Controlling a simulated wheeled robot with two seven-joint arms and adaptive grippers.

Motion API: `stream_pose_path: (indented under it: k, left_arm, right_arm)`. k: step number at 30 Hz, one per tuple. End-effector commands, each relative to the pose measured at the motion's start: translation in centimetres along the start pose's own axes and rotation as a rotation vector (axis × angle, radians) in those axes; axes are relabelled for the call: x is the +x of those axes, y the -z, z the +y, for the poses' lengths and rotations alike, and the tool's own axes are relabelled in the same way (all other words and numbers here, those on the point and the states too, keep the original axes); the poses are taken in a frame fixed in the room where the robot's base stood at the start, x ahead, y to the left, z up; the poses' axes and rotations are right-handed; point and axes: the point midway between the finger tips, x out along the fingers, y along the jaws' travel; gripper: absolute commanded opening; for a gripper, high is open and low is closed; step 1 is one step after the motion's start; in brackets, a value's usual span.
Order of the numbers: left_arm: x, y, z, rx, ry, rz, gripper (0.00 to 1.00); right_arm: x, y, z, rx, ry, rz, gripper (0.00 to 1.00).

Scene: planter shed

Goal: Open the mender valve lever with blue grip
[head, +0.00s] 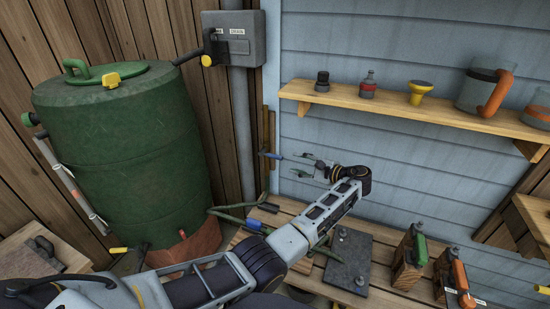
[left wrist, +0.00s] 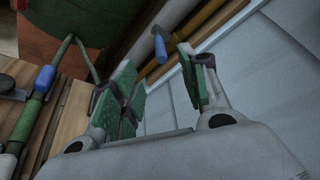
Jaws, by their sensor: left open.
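A lever with a blue grip (head: 272,155) sticks out beside the brown upright post at the wall. The left gripper (left wrist: 158,82) also shows open in the left wrist view. A second blue part (head: 253,224) sits on green piping low at the bench; it also shows in the left wrist view (left wrist: 44,78). My right gripper is out of view.
A green barrel (head: 125,150) stands at left. A grey box (head: 236,38) with a yellow-tipped lever hangs above. A shelf (head: 420,112) holds several small items and a jug. The slatted bench (head: 325,283) carries a dark plate (head: 347,262) and block-mounted tools.

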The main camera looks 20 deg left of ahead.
Motion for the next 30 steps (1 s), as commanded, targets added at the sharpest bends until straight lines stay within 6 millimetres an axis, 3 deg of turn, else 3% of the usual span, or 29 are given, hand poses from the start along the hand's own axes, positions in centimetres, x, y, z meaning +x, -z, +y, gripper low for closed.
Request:
stream_pose_path:
  k: [11, 30]
  left_arm:
    - [4.3, 0.0, 0.1, 0.000, 0.000, -0.001, 0.43]
    - [12.1, 0.0, 0.1, 0.001, -0.001, -0.001, 0.43]
  right_arm:
    - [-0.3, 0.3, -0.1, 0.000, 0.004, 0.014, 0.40]
    - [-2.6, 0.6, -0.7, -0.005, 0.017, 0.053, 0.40]
